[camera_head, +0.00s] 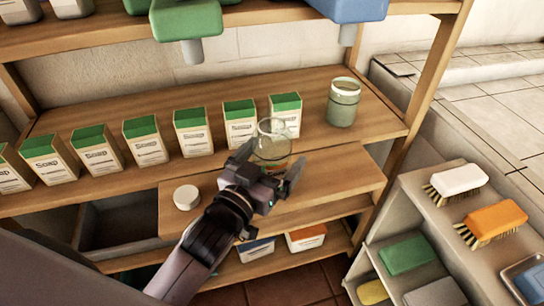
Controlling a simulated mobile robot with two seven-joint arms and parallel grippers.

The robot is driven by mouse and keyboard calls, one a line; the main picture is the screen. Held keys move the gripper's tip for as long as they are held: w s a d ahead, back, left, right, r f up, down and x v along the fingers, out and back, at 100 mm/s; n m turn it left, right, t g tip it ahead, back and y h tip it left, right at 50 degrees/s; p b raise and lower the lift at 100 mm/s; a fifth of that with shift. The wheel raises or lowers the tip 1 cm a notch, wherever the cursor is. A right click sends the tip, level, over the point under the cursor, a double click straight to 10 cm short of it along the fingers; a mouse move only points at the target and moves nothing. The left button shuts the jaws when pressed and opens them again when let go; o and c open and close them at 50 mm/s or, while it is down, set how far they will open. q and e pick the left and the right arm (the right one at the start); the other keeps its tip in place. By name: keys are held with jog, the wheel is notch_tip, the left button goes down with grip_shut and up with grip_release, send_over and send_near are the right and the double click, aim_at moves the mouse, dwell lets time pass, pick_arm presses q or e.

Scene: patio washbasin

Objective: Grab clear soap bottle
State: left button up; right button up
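The clear glass bottle (272,137) stands upright near the front of the middle wooden shelf, with some greenish and reddish tint low in it. My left gripper (271,165) reaches in from the lower left. Its fingers are spread, one at the bottle's left side and one at its right, with a small gap seeming to show on the right. The gripper partly hides the bottle's lower part. My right gripper is not in view.
Several green-topped soap boxes (146,142) line the shelf behind. A green-tinted jar (343,102) stands right of the bottle. A round white lid (186,197) lies left on the lower ledge. Brushes (458,182) sit on a rack at right.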

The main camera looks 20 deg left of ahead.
pick_arm(q)
jog(key=shift+c, duration=0.3)
jog(key=c, duration=1)
